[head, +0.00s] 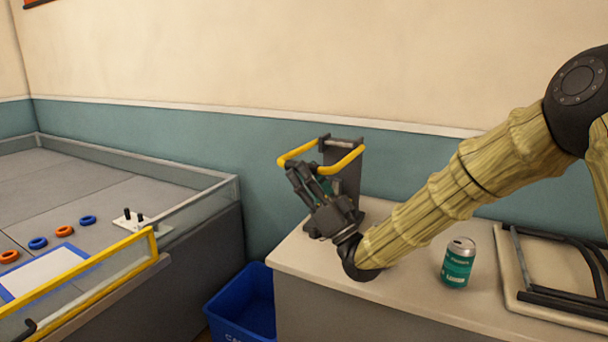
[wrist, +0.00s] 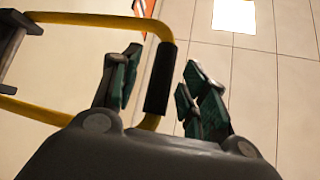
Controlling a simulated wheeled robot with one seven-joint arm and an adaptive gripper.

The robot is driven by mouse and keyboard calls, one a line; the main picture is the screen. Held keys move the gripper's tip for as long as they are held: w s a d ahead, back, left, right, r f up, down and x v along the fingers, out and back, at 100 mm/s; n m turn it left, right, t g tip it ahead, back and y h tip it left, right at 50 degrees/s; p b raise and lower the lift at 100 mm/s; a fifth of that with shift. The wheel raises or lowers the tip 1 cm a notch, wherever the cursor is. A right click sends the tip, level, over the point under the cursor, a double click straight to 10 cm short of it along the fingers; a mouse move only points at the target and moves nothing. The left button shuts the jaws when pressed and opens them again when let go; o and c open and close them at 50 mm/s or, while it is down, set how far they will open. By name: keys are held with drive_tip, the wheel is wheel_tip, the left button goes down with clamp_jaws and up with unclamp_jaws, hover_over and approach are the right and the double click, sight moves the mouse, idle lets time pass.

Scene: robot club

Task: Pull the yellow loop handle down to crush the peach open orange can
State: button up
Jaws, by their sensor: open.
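The yellow loop handle (head: 343,163) is raised at the top of a dark crusher stand (head: 349,183) on the counter. My gripper (head: 304,177) is at the loop's front bar, fingers pointing up. In the wrist view the yellow loop (wrist: 92,20) comes in from the left, and its black grip (wrist: 160,78) lies between the spread fingers of my gripper (wrist: 162,66), with no clear closing on it. No peach or orange can shows; my gripper hides much of the crusher. A teal can with a silver top (head: 458,262) stands upright on the counter, right of my arm.
The pale counter (head: 400,297) carries a tray with dark bars (head: 550,275) at the right. A blue bin (head: 243,305) stands on the floor left of the counter. A walled grey arena (head: 75,190) with several small rings fills the left.

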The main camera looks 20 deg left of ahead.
drive_tip(key=v, duration=1.1)
drive_tip(key=shift+s+f, duration=0.1)
